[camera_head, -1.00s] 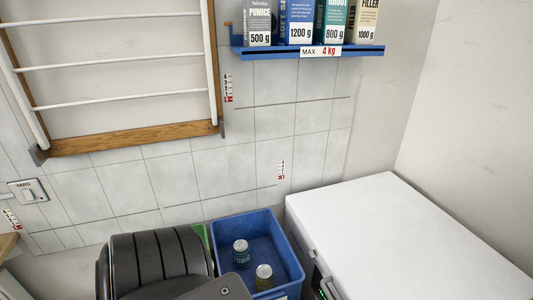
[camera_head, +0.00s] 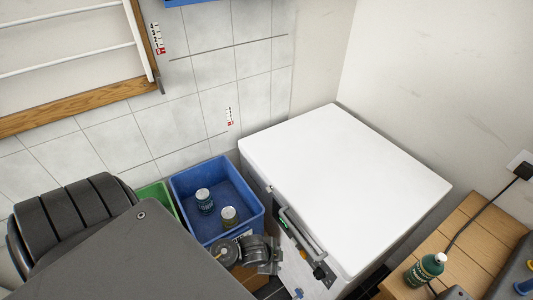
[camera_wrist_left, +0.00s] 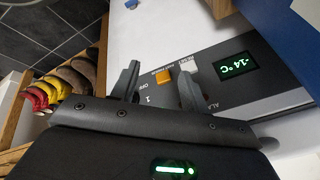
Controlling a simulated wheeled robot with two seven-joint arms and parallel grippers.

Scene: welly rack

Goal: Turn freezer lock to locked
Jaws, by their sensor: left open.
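The white chest freezer (camera_head: 345,185) stands at the right in the head view, lid closed. Its front carries a handle (camera_head: 303,233) and a small black knob-like part (camera_head: 320,272), possibly the lock; its setting is too small to read. My left gripper (camera_head: 276,256) is close to the freezer front, left of that part. In the left wrist view my left gripper (camera_wrist_left: 160,85) is open and empty, its fingers before the dark control panel (camera_wrist_left: 238,95). My right gripper is not in view.
A blue crate (camera_head: 182,190) with two cans stands left of the freezer, beside a green container (camera_head: 157,194). A wooden bench (camera_head: 455,235) with a green bottle (camera_head: 425,270) is at the right. Boots (camera_wrist_left: 75,80) stand on a wooden rack in the wrist view.

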